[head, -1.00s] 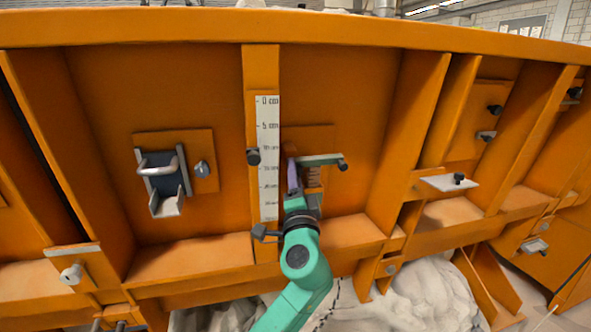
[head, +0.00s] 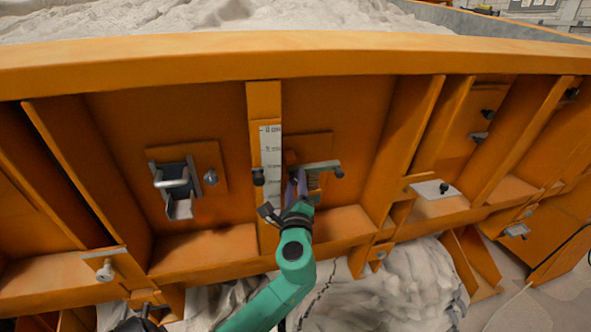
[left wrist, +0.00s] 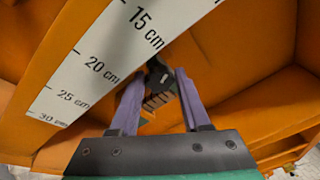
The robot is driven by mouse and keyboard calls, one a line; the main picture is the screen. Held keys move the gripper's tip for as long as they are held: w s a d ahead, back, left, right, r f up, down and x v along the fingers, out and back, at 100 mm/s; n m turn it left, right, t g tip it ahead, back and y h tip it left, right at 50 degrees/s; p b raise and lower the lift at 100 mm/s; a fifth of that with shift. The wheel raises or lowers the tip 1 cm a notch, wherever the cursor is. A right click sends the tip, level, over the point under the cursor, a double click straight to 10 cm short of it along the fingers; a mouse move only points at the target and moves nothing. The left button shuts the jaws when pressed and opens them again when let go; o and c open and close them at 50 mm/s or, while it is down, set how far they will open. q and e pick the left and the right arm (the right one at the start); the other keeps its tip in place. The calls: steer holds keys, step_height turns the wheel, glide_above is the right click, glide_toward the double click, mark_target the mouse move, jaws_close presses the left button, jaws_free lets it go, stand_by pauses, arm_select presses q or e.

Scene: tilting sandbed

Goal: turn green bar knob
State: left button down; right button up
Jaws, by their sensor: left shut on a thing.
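The green bar knob (head: 322,166) is a narrow grey-green bar on a small orange plate, right of the white scale. A dark round end piece shows at its right. My left gripper (head: 297,180) comes up from below, with purple fingers at the bar's left end. In the left wrist view, the fingers of my left gripper (left wrist: 157,82) stand on both sides of a dark part of the knob (left wrist: 157,74) and are shut on it. The fingers hide part of it.
The white centimetre scale (head: 271,150) stands close left of my gripper. A metal latch (head: 175,185) sits further left. Orange ribs (head: 412,140) and a lower ledge (head: 210,250) frame the panel. Sand (head: 220,20) lies behind the top rail.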

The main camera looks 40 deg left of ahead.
arm_select(q)
steer(key=m+p, duration=0.2)
steer(key=p, duration=0.1)
steer(key=shift+r+g, duration=0.15)
steer(key=shift+g, duration=0.15)
steer(key=shift+m+p, duration=0.3)
steer(key=shift+f, duration=0.2)
steer(key=shift+c, duration=2.3)
jaws_free()
steer(key=shift+w+d, duration=0.1)
steer(key=shift+r, duration=0.1)
